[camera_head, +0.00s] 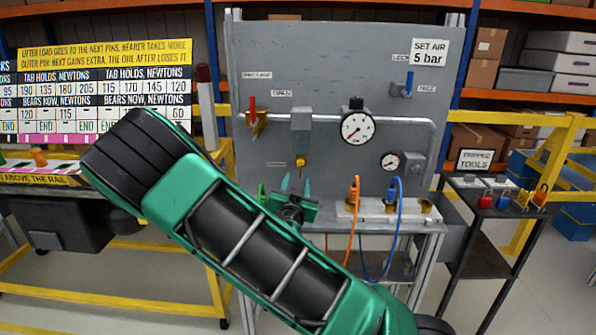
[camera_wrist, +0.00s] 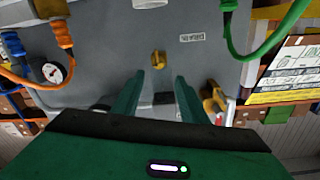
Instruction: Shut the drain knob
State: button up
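The drain knob (camera_head: 300,160) is a small brass-yellow knob on the grey panel (camera_head: 330,60), below the grey filter unit (camera_head: 300,119). A small white label (camera_head: 276,164) is beside it. In the wrist view the knob (camera_wrist: 158,60) shows near the centre, just beyond my fingertips. My gripper (camera_head: 297,178) is just below the knob in the head view. Its two green fingers are apart with nothing between them; the gripper (camera_wrist: 159,76) also looks open in the wrist view. I cannot tell the knob's turn position.
A red-handled brass valve (camera_head: 253,117) is at the panel's upper left. A large gauge (camera_head: 357,127) and a small gauge (camera_head: 390,161) are to the right. Orange (camera_head: 353,225) and blue (camera_head: 389,225) hoses hang over the bench. A green hose (camera_wrist: 262,42) shows in the wrist view.

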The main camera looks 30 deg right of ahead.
aim_at(300, 165)
jog(key=x, duration=1)
jog(key=shift+d, duration=0.15)
grip_shut()
